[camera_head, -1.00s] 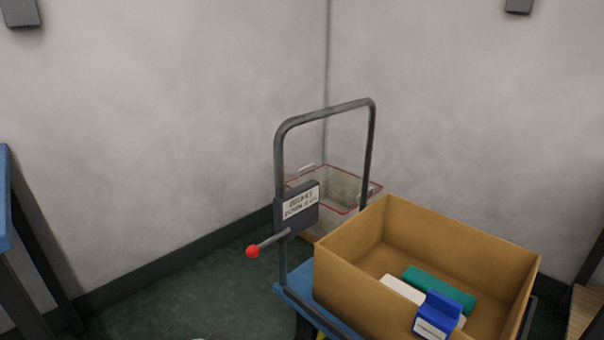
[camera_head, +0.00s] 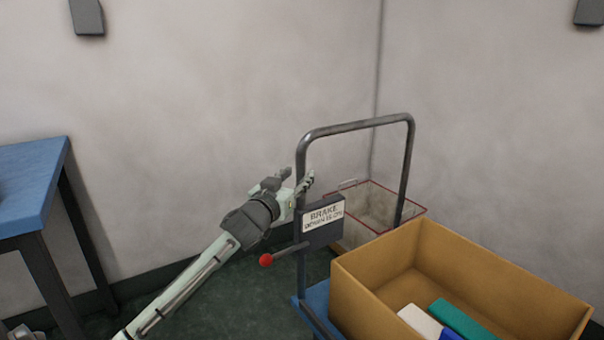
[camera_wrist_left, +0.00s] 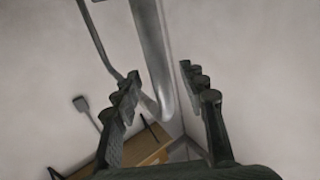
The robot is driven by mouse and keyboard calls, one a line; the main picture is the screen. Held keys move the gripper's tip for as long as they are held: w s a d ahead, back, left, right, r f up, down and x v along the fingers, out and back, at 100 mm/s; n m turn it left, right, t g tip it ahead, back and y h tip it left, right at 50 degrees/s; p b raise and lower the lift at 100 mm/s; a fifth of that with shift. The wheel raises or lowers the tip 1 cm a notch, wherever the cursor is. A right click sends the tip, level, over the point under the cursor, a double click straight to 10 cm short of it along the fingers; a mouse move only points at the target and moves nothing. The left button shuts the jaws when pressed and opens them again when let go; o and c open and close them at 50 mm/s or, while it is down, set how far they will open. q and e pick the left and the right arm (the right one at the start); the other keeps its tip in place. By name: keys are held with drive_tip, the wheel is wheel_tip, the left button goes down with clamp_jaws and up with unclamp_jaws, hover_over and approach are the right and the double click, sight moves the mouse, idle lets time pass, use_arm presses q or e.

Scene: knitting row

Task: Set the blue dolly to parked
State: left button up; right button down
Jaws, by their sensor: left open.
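The blue dolly (camera_head: 318,296) has a blue deck and a grey tube handle (camera_head: 355,124). A dark brake box with a white label (camera_head: 322,216) reading "BRAKE" and a smaller line is fixed to the handle's left post. A brake lever (camera_head: 287,250) with a red knob (camera_head: 265,260) sticks out from the box to the left, slanting slightly down in the picture. My left gripper (camera_head: 297,178) is open and empty at the left post, above the box and knob. In the left wrist view, the handle tube (camera_wrist_left: 153,50) shows beyond the open fingers; contact is unclear.
A cardboard box (camera_head: 375,285) with white, green and blue items rides on the deck. A pale bin with red rim (camera_head: 415,212) stands behind the handle in the wall corner. A blue-topped table (camera_head: 35,180) is at left. Floor left of the dolly is clear.

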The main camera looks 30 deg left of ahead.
use_arm(q)
drive_tip(key=shift+w+a, duration=0.25)
drive_tip(key=shift+w, duration=1.05)
clamp_jaws()
